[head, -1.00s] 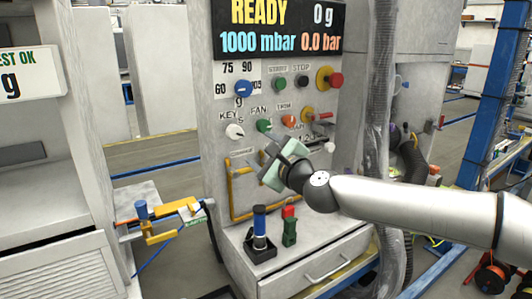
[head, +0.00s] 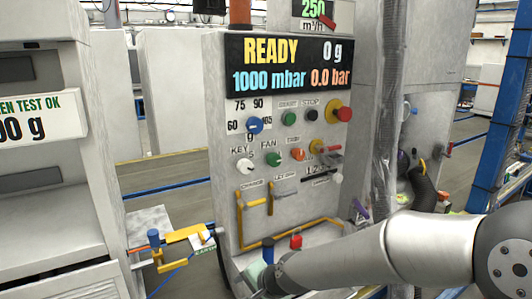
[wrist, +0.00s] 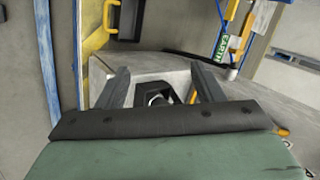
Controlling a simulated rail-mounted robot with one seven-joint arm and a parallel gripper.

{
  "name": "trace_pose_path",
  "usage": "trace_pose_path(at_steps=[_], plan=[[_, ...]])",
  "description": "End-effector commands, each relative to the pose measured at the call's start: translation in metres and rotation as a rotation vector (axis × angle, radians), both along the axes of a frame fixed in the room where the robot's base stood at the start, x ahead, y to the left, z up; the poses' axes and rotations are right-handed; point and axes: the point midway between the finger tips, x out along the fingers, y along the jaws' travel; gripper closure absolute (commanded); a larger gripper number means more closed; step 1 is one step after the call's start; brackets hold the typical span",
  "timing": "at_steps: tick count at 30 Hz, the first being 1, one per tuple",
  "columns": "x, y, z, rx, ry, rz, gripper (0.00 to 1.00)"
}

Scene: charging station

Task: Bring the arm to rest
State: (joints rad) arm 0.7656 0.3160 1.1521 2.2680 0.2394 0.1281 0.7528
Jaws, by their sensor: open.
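My arm reaches in from the lower right in the head view.
A yellow clamp with a blue handle (head: 185,234) sticks out left of the panel. A grey hose (head: 385,130) hangs to the right. The panel's knobs and yellow rails stand behind my gripper. A white cabinet (head: 45,150) is at left.

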Motion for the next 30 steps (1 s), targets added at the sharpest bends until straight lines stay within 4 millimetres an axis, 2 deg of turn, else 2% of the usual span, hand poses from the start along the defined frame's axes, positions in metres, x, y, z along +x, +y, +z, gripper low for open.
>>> trace_pose_path(at_steps=[1, 4, 6, 10, 12, 15, 20, 30], plan=[[-0.022, -0.015, 0.005, -0.145, 0.022, 0.087, 0.39], [-0.062, -0.057, 0.011, -0.375, 0.077, 0.241, 0.39], [-0.09, -0.087, 0.028, -0.497, 0.117, 0.336, 0.39], [-0.143, -0.131, 0.07, -0.63, 0.182, 0.49, 0.39], [-0.169, -0.148, 0.088, -0.655, 0.207, 0.559, 0.39], [-0.198, -0.164, 0.104, -0.657, 0.231, 0.636, 0.39], [-0.22, -0.174, 0.113, -0.642, 0.249, 0.698, 0.39], [-0.221, -0.175, 0.112, -0.641, 0.253, 0.703, 0.39]])
